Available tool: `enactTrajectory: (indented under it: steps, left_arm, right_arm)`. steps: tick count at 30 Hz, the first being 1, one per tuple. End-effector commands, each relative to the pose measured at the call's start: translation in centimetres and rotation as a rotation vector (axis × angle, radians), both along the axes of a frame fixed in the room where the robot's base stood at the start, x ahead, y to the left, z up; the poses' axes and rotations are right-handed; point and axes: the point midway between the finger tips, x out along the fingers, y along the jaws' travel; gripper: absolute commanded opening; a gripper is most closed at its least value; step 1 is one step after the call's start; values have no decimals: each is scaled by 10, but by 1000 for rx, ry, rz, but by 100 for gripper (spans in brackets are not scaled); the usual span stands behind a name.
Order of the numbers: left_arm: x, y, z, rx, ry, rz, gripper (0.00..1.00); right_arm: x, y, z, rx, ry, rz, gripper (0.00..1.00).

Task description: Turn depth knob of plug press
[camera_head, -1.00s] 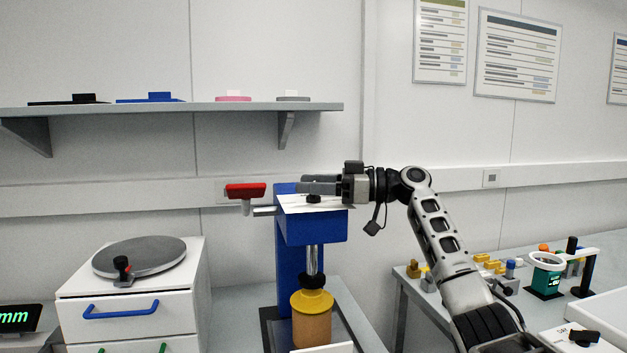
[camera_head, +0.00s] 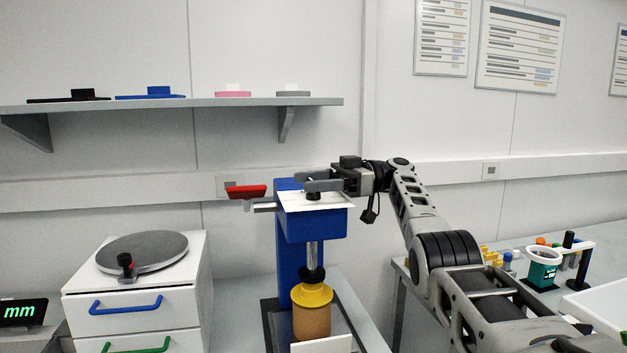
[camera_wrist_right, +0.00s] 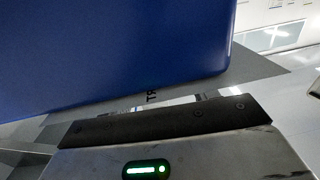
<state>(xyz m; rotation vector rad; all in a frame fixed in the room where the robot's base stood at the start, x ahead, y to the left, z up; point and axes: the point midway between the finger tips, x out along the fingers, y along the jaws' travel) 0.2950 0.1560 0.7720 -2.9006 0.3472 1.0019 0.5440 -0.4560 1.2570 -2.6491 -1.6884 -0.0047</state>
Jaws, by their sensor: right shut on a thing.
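The blue plug press (camera_head: 312,226) stands on the bench with a white plate (camera_head: 338,202) on top. Its small black depth knob (camera_head: 313,196) sits on that plate, partly covered by my fingers. My right gripper (camera_head: 316,185) reaches in from the right and is shut on the knob. Under the press's metal ram stands a brown cylinder (camera_head: 311,321) with a yellow top (camera_head: 312,295). In the right wrist view the press's blue body (camera_wrist_right: 110,50) fills the upper left; the knob and fingertips do not show there. My left gripper is not in view.
A red-handled lever (camera_head: 247,191) sticks out left of the press. A white drawer unit (camera_head: 90,287) with a round grey plate (camera_head: 142,254) stands at left. A wall shelf (camera_head: 200,105) is above. A second bench with small parts and a green cup (camera_head: 542,268) is at right.

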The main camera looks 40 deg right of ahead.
Motion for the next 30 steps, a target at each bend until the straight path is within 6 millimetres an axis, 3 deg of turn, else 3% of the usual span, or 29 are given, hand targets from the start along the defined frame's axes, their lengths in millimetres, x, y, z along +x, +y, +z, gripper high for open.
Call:
enactTrajectory:
  steps: [15, 16, 18, 30]
  left_arm:
    - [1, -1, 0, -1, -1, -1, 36]
    - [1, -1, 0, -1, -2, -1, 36]
    - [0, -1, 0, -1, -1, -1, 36]
    - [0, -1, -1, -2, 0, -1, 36]
  right_arm:
    - [0, 1, -5, -7, 11, 15, 35]
    - [0, 1, -5, -7, 12, 14, 66]
    - [0, 1, -5, -6, 11, 14, 80]
    - [0, 1, 8, -4, 2, 11, 80]
